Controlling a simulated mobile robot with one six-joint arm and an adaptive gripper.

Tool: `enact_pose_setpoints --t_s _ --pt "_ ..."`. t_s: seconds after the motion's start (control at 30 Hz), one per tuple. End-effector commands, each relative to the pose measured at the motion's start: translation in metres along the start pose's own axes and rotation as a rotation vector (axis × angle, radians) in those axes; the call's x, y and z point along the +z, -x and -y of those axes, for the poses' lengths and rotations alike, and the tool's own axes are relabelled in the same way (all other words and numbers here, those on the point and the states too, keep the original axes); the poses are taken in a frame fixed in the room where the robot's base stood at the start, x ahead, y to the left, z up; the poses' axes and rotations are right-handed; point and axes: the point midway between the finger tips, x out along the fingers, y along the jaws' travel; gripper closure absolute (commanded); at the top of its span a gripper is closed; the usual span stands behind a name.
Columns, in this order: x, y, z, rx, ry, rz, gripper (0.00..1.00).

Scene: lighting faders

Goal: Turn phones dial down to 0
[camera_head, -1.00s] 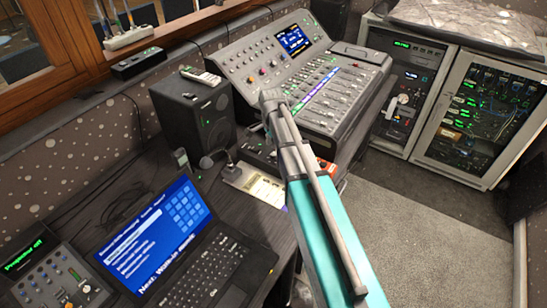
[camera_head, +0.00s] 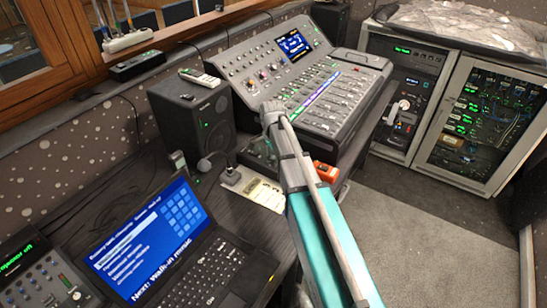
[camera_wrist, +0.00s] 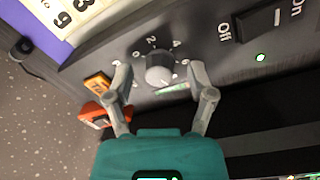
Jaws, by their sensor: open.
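A round grey-white dial (camera_wrist: 160,68) shows in the wrist view, on a dark panel with a number scale around it; 2 and 4 are readable above it. A small green label (camera_wrist: 172,88) lies just below the dial, too small to read. My gripper (camera_wrist: 159,72) is open, with one finger to the left and one to the right of the dial. The fingers look apart from it, though the depth is hard to judge. The dial's pointer is not clear. In the head view my arm (camera_head: 310,195) hides the dial and the gripper's fingers.
An On/Off switch (camera_wrist: 262,22) with a lit green lamp is to the dial's right. An orange-red object (camera_wrist: 92,112) is near the left finger. In the head view, a mixing console (camera_head: 345,95), a speaker (camera_head: 185,120) and a laptop (camera_head: 150,235) stand around my arm.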

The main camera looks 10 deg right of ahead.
Motion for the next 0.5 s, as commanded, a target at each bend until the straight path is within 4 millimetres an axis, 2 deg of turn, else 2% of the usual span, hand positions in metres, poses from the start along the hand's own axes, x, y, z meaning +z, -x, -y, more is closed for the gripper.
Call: enact_pose_setpoints --t_s 0.03,0.4,0.5 --pt "-0.0001 0.0 0.0 0.0 0.0 0.0 0.33" --pt "-0.0001 0.0 0.0 0.0 0.0 0.0 1.0" --pt "-0.0001 0.0 0.0 0.0 0.0 0.0 1.0"
